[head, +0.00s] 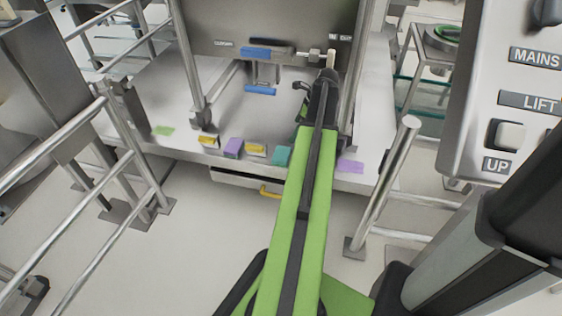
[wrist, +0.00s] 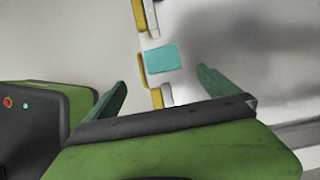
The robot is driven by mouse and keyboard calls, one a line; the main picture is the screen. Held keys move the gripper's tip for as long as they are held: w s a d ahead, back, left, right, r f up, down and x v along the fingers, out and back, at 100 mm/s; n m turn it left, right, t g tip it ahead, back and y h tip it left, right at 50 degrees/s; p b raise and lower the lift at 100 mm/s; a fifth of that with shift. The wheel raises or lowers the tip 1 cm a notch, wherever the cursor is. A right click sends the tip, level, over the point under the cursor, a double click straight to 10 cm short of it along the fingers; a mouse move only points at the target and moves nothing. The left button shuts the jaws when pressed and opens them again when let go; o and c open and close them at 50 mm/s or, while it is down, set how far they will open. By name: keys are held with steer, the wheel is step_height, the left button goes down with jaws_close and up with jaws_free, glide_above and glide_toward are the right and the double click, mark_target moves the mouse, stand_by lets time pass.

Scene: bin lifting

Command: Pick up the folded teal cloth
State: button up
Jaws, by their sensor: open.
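The folded teal cloth (head: 282,156) lies on the pale work surface near its front edge, just left of my green arm in the head view. In the wrist view the teal cloth (wrist: 162,59) shows as a small flat rectangle, ahead of and between my fingers. My gripper (wrist: 161,77) is open, one green finger on each side, with nothing between the tips. In the head view my gripper (head: 303,92) shows only partly at the arm's far end. How high it is above the cloth I cannot tell.
Left of the cloth lie a yellow-topped block (head: 255,149), a purple one (head: 233,147), another yellow one (head: 208,140) and a green piece (head: 163,130). A purple piece (head: 350,166) lies right of my arm. Metal posts and rails (head: 190,65) flank the surface.

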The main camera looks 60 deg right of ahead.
mark_target(282, 154)
steer(key=b+x, duration=0.9)
steer(key=x, duration=0.2)
steer(key=s+b+x, duration=0.1)
steer(key=b+x, duration=0.4)
steer(key=shift+d+f+b, duration=0.25)
steer(key=shift+f+b, duration=0.05)
steer(key=shift+f, duration=0.2)
steer(key=shift+r, duration=0.2)
steer(key=c, duration=1.1)
